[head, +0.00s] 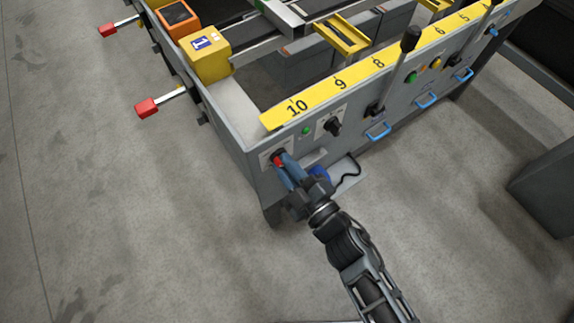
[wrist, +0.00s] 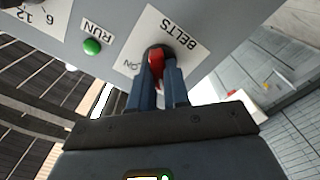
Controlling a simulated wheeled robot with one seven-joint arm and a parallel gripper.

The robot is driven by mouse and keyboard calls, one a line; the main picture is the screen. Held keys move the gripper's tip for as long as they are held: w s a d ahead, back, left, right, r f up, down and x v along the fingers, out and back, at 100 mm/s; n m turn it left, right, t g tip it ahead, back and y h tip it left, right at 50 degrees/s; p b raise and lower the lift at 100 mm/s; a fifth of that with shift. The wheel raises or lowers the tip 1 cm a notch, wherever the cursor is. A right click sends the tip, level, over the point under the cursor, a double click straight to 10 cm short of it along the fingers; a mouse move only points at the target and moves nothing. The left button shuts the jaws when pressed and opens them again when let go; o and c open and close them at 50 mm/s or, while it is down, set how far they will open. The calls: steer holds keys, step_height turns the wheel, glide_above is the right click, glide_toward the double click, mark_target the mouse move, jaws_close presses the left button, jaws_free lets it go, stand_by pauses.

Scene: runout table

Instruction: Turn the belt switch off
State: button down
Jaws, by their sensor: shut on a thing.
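The belt switch (wrist: 156,62) is a red handle on a dark round base, on a white plate (wrist: 185,35) marked BELTS, with ON printed on it. The wrist view shows it upside down. In the head view the red switch (head: 279,160) is at the near left corner of the table's grey front panel. My gripper (wrist: 157,78) has its blue fingers shut on the red handle, one on each side. It also shows in the head view (head: 284,166). The fingers hide part of the handle and plate.
A green RUN lamp (wrist: 92,46) and a black knob (head: 333,127) are beside the switch. A black lever (head: 408,45) and blue handles (head: 379,132) stick out along the panel. Red-tipped levers (head: 147,107) jut out at left. Floor in front is mostly clear.

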stand_by(0.3)
steer(key=c, duration=1.1)
jaws_free()
steer(key=v, duration=0.7)
steer(key=shift+s+d, duration=0.25)
steer(key=shift+s, duration=0.1)
steer(key=s+d+r+m+t+h, duration=0.1)
steer(key=s+d+r+m+h, duration=0.25)
steer(key=s+d, duration=0.3)
steer(key=s+d+r+m+h, duration=0.2)
steer(key=s+d+r+m, duration=0.1)
steer(key=s+d+m, duration=0.4)
steer(key=s+d+r+m+h, duration=0.1)
steer(key=s+r+m+h, duration=0.1)
steer(key=s+r, duration=0.3)
steer(key=s+d+r+m+g+h, duration=0.1)
steer(key=s+d+r+m+h, duration=0.1)
steer(key=s+r, duration=0.3)
steer(key=shift+s+d+r+m, duration=0.15)
steer(key=shift+s+r+m, duration=0.1)
steer(key=shift+r+m, duration=0.5)
